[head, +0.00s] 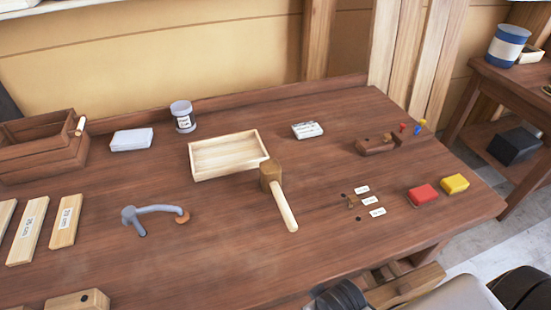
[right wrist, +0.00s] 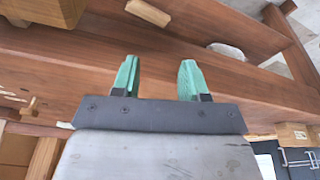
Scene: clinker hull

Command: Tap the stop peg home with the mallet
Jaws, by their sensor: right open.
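The mallet (head: 279,196) lies on the bench in the head view, its brown head by the right front corner of the pale tray and its light handle pointing toward the front. A small brown peg (head: 351,202), which may be the stop peg, stands among dark holes and small white labels to the right of the mallet; how deep it sits is too small to tell. My right gripper (right wrist: 157,82) is open and empty in the right wrist view, its green fingers apart near the bench's wooden framework. It is not touching the mallet. My left gripper is not in view.
A pale tray (head: 228,154) sits behind the mallet. Red (head: 423,195) and yellow (head: 454,184) blocks are right of the labels. A brown crate (head: 42,158) stands far left. The front middle of the bench is clear.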

